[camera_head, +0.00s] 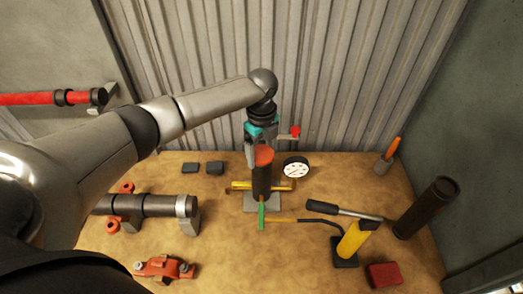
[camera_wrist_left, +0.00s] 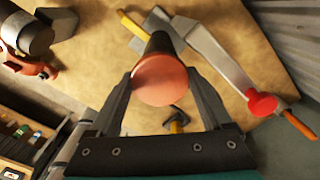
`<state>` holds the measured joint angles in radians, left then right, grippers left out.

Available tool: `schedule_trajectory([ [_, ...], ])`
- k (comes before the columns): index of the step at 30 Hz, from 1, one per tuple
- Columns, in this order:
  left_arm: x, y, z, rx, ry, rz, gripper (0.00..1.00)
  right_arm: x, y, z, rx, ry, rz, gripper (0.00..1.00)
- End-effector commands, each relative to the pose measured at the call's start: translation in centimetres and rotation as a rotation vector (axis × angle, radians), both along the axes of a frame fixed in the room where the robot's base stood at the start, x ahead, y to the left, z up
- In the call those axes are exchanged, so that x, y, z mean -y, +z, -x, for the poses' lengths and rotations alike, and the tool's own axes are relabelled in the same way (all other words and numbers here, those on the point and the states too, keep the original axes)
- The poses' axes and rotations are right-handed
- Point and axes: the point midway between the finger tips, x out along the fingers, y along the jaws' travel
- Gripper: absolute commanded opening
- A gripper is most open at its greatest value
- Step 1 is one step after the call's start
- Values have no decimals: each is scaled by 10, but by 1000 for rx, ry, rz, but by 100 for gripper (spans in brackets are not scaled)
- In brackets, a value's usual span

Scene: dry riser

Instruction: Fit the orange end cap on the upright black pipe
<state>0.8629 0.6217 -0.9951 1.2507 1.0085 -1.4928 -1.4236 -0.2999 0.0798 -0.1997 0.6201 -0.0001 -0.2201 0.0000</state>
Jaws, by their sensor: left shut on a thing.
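The black pipe (camera_head: 262,183) stands upright on a grey base plate (camera_head: 262,206) near the middle of the bench. The orange end cap (camera_head: 264,155) is at the pipe's top end and lines up with it. I cannot tell whether it is seated or just above the rim. My left gripper (camera_head: 258,153) comes down from above, shut on the cap. In the left wrist view the cap (camera_wrist_left: 160,80) sits between the two fingers, its round face toward the camera. The pipe (camera_wrist_left: 160,43) shows behind it, its rim hidden by the cap. My right gripper is not in view.
A white-faced gauge (camera_head: 296,167) and a red-handled valve (camera_head: 295,132) are close to the right of the gripper. A yellow-handled tool (camera_head: 355,239), a dark leaning tube (camera_head: 426,208) and a clamped pipe (camera_head: 155,205) stand around. A corrugated wall (camera_head: 350,70) closes the back.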

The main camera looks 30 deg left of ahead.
Motion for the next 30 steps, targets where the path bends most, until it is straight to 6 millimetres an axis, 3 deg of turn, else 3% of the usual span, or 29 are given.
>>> schedule_trajectory([
  [12,0,-11,0,0,1,1,13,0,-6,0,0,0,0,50],
  [13,0,-10,0,0,1,0,85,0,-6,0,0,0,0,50],
  [17,0,-10,0,0,1,0,100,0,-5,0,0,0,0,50],
  [25,0,-9,0,-1,0,0,100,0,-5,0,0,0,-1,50],
  [30,-1,8,-1,3,0,0,100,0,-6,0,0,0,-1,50],
])
